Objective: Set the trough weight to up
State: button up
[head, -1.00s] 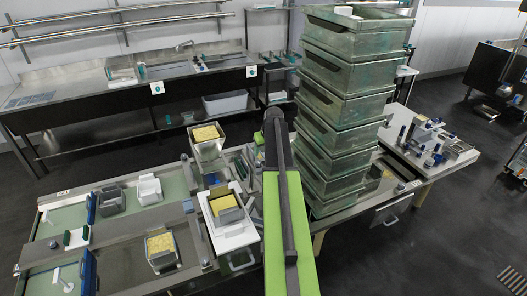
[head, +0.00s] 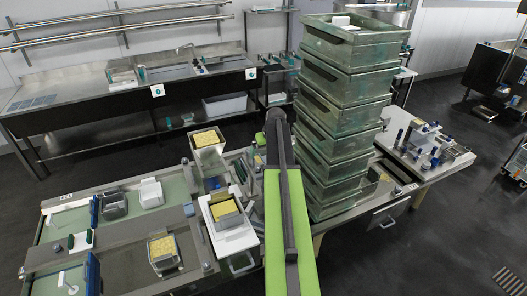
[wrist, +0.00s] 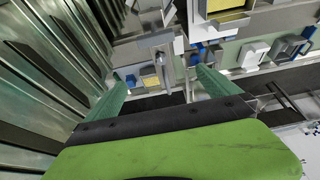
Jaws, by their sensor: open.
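My gripper (wrist: 162,88) shows in the wrist view with its two green fingers wide apart and nothing between them. In the head view my arm hides its fingers. Green-floored troughs (head: 70,222) with blue end plates lie at the left of the head view. A white block-like piece (head: 150,192) and a grey one (head: 114,207) stand in the far trough. I cannot tell which part is the trough weight or how it is set. Past the fingers, the wrist view shows similar grey and white pieces (wrist: 253,52), small and tilted.
A tall stack of green crates (head: 345,110) stands close right of my arm. Moulds of yellow curd (head: 206,140) stand on the bench, one on a white board (head: 235,238). A sink counter (head: 130,95) runs behind. The dark floor at right is mostly clear.

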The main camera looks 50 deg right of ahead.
jog(key=p+v, duration=0.9)
jog(key=v, duration=0.3)
jog(key=shift+c, duration=0.3)
